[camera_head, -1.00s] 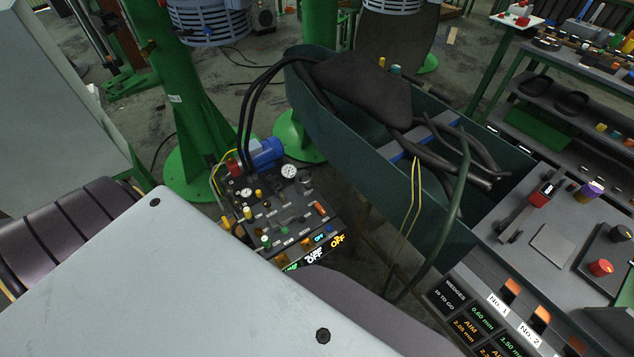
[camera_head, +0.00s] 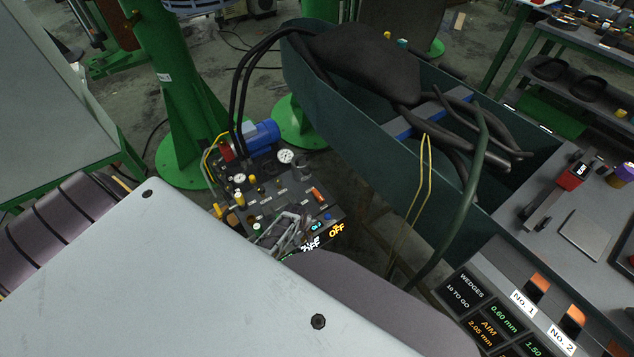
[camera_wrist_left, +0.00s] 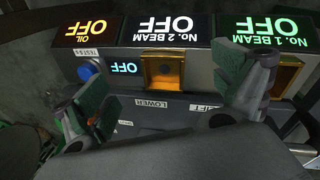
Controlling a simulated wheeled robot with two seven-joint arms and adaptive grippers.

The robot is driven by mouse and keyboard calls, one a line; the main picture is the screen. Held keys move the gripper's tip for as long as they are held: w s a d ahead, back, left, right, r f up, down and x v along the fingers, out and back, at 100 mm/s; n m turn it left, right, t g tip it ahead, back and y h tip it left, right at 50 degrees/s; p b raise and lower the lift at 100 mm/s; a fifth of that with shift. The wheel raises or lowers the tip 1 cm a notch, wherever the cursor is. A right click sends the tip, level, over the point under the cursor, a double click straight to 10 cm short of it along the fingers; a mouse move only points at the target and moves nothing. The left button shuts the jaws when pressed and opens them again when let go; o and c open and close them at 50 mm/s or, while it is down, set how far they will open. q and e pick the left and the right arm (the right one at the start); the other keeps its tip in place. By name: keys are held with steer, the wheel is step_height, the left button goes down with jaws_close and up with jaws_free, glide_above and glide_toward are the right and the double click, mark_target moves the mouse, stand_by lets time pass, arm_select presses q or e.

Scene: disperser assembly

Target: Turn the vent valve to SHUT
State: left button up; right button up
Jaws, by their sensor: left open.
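The dark control panel of the pump unit (camera_head: 300,178) carries gauges, small knobs and an orange-red lever (camera_head: 318,194). I cannot tell which control is the vent valve; no such label is readable. My left gripper (camera_head: 285,230) is over the panel's front part and hides some controls there. In the left wrist view my left gripper (camera_wrist_left: 168,85) is open, its green-padded fingers apart with nothing held. A yellow-framed square part (camera_wrist_left: 162,70) and a blue button (camera_wrist_left: 90,73) show between and beyond the fingers. Labels LOWER and LIFT are nearby. My right gripper is not in view.
A blue motor (camera_head: 262,135) and black hoses stand behind the panel. A dark green trough (camera_head: 340,130) with cables lies to the right. A green pillar (camera_head: 172,90) stands behind left. A console (camera_head: 480,310) is at the lower right.

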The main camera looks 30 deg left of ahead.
arm_select(q)
steer(key=w+a+r+n+t+h+b, duration=0.1)
steer(key=w+a+r+n+b, duration=0.3)
steer(key=w+r+n+b, duration=0.2)
steer(key=w+a+r+n+b, duration=0.4)
steer(key=w+r+n+b, duration=0.2)
steer(key=w+n, duration=0.3)
steer(key=shift+a+r+t+h, duration=0.25)
steer(key=shift+a+t+h, duration=0.05)
steer(key=shift+t+h, duration=0.1)
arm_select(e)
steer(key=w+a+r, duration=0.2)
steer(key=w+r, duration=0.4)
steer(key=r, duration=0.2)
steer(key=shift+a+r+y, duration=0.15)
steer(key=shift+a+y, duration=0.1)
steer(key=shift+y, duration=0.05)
arm_select(q)
steer(key=shift+f, duration=0.1)
